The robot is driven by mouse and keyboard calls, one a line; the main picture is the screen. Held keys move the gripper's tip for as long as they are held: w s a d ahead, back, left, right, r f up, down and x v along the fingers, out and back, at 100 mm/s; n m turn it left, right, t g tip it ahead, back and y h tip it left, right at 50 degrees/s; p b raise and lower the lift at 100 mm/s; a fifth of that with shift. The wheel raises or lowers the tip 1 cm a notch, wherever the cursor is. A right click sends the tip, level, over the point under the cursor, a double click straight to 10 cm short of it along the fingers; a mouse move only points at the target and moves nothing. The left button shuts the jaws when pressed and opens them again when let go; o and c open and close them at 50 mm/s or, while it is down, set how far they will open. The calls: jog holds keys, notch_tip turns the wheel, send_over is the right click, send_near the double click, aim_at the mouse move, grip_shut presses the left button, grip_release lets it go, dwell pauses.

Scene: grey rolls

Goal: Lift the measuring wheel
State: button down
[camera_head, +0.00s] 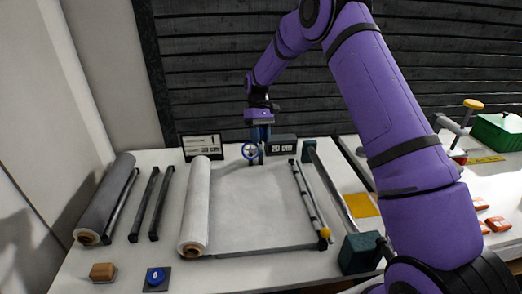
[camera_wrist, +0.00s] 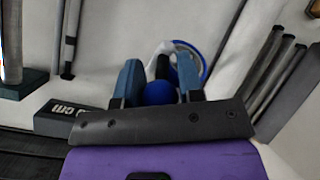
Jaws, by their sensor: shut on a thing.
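The measuring wheel (camera_head: 250,151) is a small wheel with a blue rim at the back of the table in the head view. In the wrist view its blue and white rim (camera_wrist: 203,54) shows beyond the fingers, with a round blue part (camera_wrist: 160,93) between them. My gripper (camera_head: 259,143) points down over it from above. In the wrist view the two blue fingers of my gripper (camera_wrist: 159,76) are closed on the wheel's handle part. The fingers hide part of the handle. I cannot tell whether the wheel touches the table.
A dark display box (camera_head: 282,145) stands close on the right and a framed sign (camera_head: 202,146) on the left. A pale roll (camera_head: 196,205) and a grey sheet (camera_head: 255,205) lie in front. Dark bars (camera_head: 145,205) and a grey roll (camera_head: 106,197) lie further left.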

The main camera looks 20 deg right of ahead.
jog(key=shift+w+d+r, duration=0.1)
jog(key=shift+w+r, duration=0.55)
jog(key=shift+w, duration=0.2)
jog(key=shift+w+d+r, duration=0.1)
jog(key=shift+w+r, duration=0.5)
jog(key=shift+w, duration=0.2)
jog(key=c, duration=0.8)
grip_release()
jog(key=shift+w+a+f, duration=0.1)
jog(key=shift+w, duration=0.05)
jog(key=v, duration=1)
jog(key=shift+w+r, duration=0.2)
jog(key=shift+r, duration=0.15)
